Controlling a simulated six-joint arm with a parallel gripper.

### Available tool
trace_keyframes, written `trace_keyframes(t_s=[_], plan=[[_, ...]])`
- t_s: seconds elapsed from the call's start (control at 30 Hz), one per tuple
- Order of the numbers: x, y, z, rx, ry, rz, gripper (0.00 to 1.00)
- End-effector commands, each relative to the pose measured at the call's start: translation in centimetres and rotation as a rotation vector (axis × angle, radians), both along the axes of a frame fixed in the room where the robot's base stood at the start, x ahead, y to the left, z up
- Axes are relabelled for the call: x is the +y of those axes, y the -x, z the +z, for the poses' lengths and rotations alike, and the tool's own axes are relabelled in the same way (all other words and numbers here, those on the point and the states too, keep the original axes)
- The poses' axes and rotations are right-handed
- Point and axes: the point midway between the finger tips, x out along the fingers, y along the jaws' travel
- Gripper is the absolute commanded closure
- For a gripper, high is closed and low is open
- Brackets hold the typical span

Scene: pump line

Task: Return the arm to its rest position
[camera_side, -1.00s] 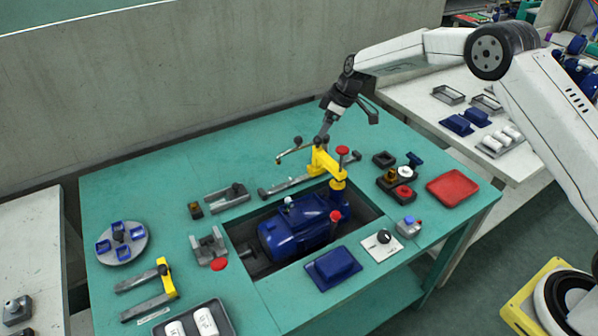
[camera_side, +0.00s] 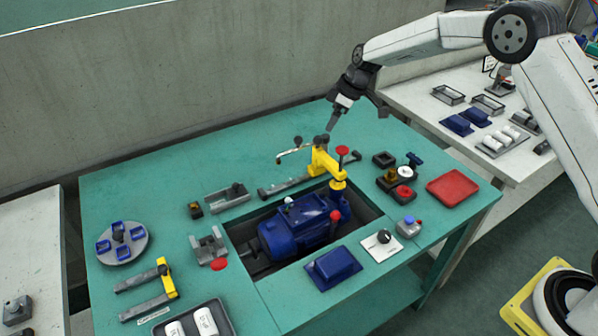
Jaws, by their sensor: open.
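My gripper (camera_side: 359,118) is above the back right part of the green table (camera_side: 160,185). Its jaws are open, with nothing seen between them. It is just above and behind the yellow clamp (camera_side: 324,160), and appears apart from it. The yellow clamp stands at the back edge of the table's recess.
A red tray (camera_side: 453,187), a dark block with coloured knobs (camera_side: 391,184) and a blue box (camera_side: 333,266) lie on the table. A round grey disc (camera_side: 122,243) is at the left. A concrete wall (camera_side: 200,75) stands behind. A white side bench (camera_side: 430,107) is at the right.

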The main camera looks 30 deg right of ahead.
Motion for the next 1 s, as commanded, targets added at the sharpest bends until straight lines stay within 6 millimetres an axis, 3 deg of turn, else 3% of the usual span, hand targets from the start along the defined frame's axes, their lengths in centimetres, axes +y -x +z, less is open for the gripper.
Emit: trace_keyframes(t_s=[0.47,1.0], plan=[[-0.3,9.2,2.2,0.075,0.041,-0.262,0.22],[-0.6,23.0,2.8,0.118,0.066,-0.551,0.22]])
